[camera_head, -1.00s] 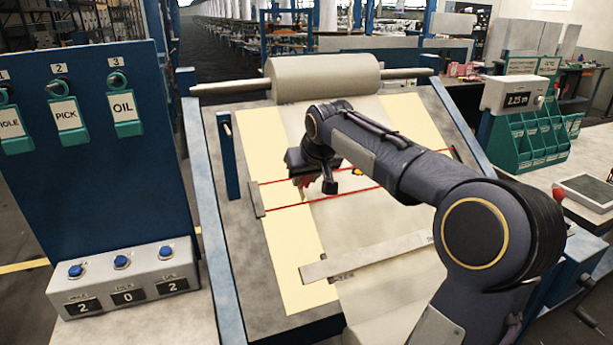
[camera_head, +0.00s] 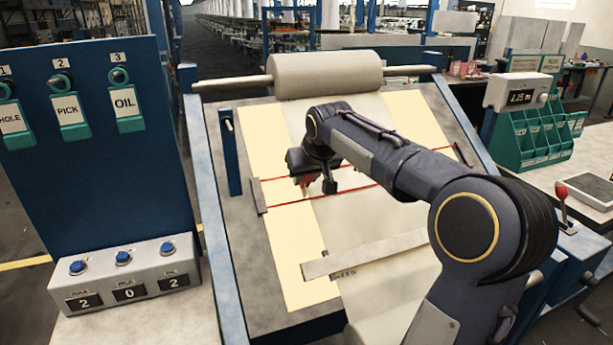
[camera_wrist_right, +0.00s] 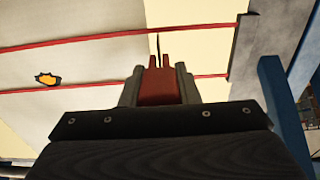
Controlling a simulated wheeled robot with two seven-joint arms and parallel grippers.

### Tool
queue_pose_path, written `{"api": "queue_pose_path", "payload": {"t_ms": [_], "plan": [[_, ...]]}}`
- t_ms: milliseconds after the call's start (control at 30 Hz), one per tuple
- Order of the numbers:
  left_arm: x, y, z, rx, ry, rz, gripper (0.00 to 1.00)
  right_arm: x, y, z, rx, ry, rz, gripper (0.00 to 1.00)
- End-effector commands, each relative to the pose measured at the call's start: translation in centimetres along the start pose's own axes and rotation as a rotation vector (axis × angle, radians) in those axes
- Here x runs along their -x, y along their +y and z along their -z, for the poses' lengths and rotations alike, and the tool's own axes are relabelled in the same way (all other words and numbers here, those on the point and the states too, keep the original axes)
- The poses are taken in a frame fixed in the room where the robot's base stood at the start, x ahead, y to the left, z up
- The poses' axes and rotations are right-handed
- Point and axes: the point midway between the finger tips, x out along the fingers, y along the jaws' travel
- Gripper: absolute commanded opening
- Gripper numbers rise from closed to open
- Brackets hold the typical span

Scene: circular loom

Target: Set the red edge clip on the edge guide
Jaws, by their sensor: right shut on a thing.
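My right gripper (camera_head: 307,178) is over the cloth's left edge on the sloped board. In the right wrist view its two grey fingers (camera_wrist_right: 158,88) are shut on the red edge clip (camera_wrist_right: 159,86), whose prongs point away from the wrist. A thin dark upright sliver (camera_wrist_right: 158,44) shows at the prongs; I cannot tell whether it is the edge guide or whether they touch. The clip shows small and partly hidden in the head view (camera_head: 305,187). My left gripper is not in view.
Two red lines (camera_head: 288,204) cross the board between dark end bars (camera_head: 259,196). An orange and dark mark (camera_wrist_right: 47,79) is on the pale cloth. A cloth roll (camera_head: 327,75) lies behind, a flat pale bar (camera_head: 368,254) in front. A blue switch panel (camera_head: 90,180) stands left.

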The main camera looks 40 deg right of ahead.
Motion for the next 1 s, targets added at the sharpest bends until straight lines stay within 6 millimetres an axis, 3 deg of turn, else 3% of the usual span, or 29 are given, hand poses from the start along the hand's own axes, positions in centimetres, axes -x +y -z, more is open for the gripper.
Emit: {"api": "queue_pose_path", "payload": {"t_ms": [700, 733, 900, 1000], "plan": [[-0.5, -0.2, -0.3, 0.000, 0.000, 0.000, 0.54, -2.1, 0.0, 0.0, 0.000, -0.001, -0.001, 0.01], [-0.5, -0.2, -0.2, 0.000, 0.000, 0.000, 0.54, -2.0, 0.0, 0.0, 0.000, 0.000, 0.000, 0.32], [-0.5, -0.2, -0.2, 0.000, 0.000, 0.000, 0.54, -1.9, 0.0, 0.0, 0.000, 0.000, 0.000, 0.54], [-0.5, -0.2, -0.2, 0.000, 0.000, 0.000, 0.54, -1.9, 0.0, 0.0, 0.000, 0.000, 0.000, 0.54]]}}
